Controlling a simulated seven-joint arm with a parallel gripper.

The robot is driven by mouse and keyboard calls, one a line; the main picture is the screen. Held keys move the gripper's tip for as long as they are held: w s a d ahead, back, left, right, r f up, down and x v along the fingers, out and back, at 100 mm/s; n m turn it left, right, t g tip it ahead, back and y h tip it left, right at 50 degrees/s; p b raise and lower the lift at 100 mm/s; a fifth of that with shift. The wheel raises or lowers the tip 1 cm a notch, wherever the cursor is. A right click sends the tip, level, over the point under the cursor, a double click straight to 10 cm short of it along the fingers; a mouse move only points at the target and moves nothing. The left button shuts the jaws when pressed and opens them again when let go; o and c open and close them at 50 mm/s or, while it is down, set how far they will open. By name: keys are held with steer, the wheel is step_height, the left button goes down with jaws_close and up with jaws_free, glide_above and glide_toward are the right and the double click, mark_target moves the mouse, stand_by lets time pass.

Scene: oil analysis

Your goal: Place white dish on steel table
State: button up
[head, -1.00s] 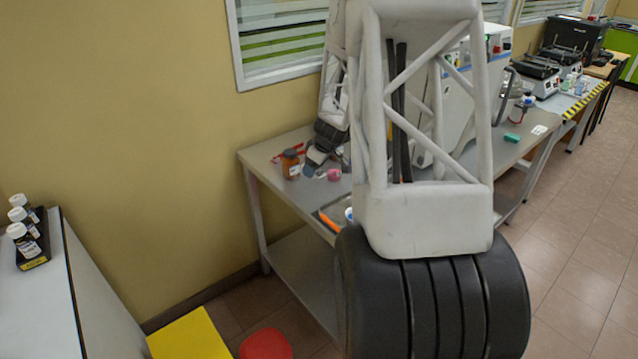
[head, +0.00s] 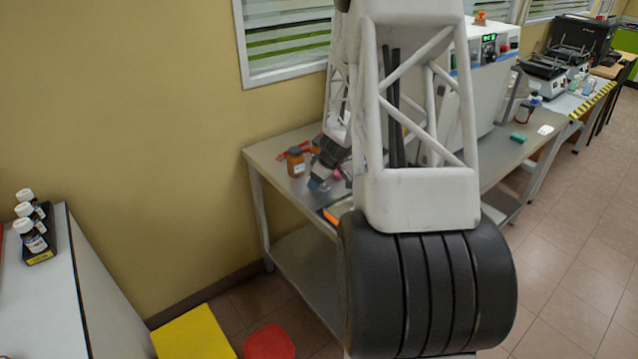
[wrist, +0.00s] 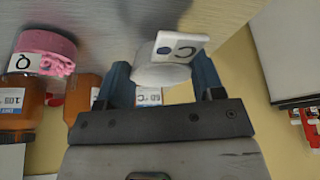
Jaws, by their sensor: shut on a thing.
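A round white dish (wrist: 160,76) with a white tag marked "C" is between my gripper's two blue fingers in the wrist view. My gripper (wrist: 158,82) is shut on it. In the head view my gripper (head: 318,182) is over the left end of the steel table (head: 268,156), to the right of and nearer than a brown bottle. The dish is too small and too hidden to make out there. I cannot tell the dish's height above the table.
The brown bottle (head: 295,163) stands near the table's left end, with red items behind it. A pink object (wrist: 45,47) and amber jars (wrist: 16,100) show at left in the wrist view. An orange object (head: 333,216) lies by the front edge. My arm hides mid-table.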

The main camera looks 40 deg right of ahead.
steer(key=shift+f, duration=0.55)
steer(key=shift+f, duration=0.15)
steer(key=o, duration=1)
steer(key=shift+v, duration=6.15)
steer(key=shift+a, duration=0.1)
